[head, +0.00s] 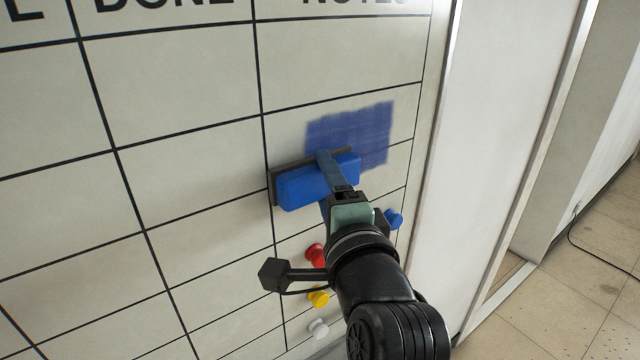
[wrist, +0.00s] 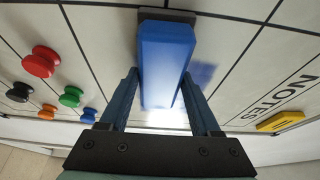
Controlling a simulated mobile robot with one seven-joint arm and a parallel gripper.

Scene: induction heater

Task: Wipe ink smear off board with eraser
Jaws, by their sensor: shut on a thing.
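The board (head: 190,110) is a pale upright panel with a black grid and headings. A blue ink smear (head: 368,131) lies in the right column; its lower left part is hidden behind the eraser. The blue eraser (head: 303,187) with a dark pad is against or very near the board, overlapping the smear's lower left. My gripper (head: 338,178) is shut on the eraser. In the wrist view the eraser (wrist: 166,60) sits between the two blue fingers (wrist: 160,95), and part of the smear (wrist: 203,72) shows beside it.
Below the eraser are round magnets: red (head: 316,255), yellow (head: 318,297), white (head: 318,328) and blue (head: 393,218). The wrist view also shows a yellow eraser-like block (wrist: 280,122) by the board's edge. A pale wall panel (head: 500,130) stands right of the board.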

